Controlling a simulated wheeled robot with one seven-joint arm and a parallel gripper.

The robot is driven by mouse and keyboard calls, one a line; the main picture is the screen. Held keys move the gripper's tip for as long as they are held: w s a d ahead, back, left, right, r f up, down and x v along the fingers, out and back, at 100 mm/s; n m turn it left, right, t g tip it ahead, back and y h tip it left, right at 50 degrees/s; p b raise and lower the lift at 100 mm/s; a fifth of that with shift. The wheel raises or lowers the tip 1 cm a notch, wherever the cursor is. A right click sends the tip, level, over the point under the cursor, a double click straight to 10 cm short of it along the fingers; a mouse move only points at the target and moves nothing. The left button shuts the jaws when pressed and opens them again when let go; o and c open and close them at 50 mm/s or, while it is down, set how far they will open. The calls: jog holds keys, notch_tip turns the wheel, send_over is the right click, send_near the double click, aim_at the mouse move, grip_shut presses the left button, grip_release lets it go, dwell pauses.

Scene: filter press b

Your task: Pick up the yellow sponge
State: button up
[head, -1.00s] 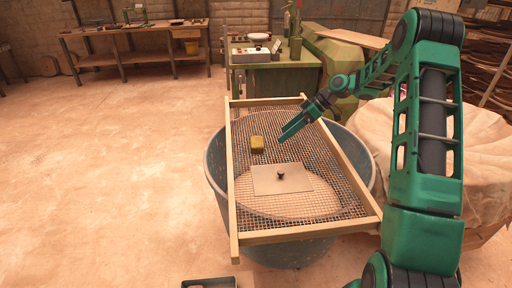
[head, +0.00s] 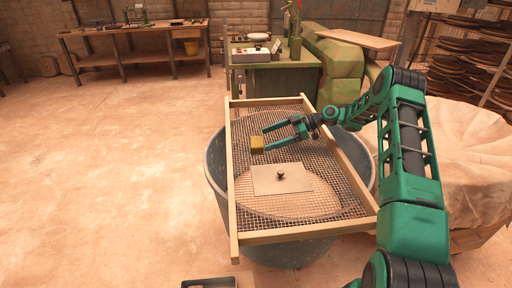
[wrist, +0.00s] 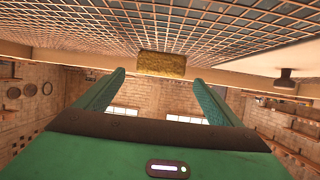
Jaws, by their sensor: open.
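The yellow sponge (head: 257,144) is a small block lying on the wire mesh of a wood-framed screen (head: 233,190), near its left side. In the wrist view the sponge (wrist: 162,64) shows beyond and between my fingertips. My gripper (head: 268,139) is open and points left, its two green fingers reaching toward the sponge from the right. The fingers also show in the wrist view (wrist: 158,80), spread apart with nothing between them. The fingertips look close to the sponge; I cannot tell whether they touch it.
The screen rests across a large round tub (head: 215,165). A flat plate with a dark knob (head: 281,179) lies on the mesh in front of the sponge. A cloth-covered round container (head: 470,150) stands at the right. A green machine (head: 280,75) stands behind. The floor at left is clear.

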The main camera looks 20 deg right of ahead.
aim_at(258, 141)
jog(key=shift+x, duration=3.15)
jog(key=shift+r, duration=0.15)
jog(key=shift+c, duration=0.3)
jog(key=c, duration=1)
